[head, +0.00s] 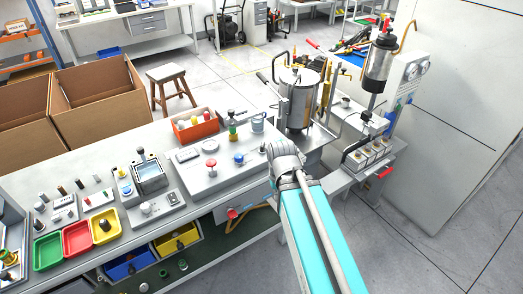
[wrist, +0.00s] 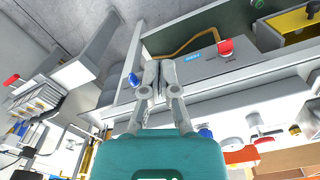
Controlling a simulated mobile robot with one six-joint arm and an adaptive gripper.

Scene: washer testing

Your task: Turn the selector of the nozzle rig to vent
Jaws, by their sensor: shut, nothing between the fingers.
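The grey console (head: 207,181) at the right end of the bench has a red knob (head: 211,163) and a blue knob (head: 238,158) on top. Its front face carries a red knob (head: 232,213) beside a blue label; both also show in the wrist view, the red knob (wrist: 226,47) right of the label (wrist: 192,59). A blue-tipped handle (wrist: 134,80) lies just left of my fingers. I cannot read which control is the selector. My gripper (wrist: 160,68) is shut and empty before the front face. In the head view my arm hides the fingertips.
A steel tank (head: 301,97) and a column rig (head: 378,65) stand right of the console. A red bin (head: 194,130) and a white cup (head: 258,122) sit behind it. Yellow and blue drawers (head: 176,241) are below the bench. Floor is clear at right.

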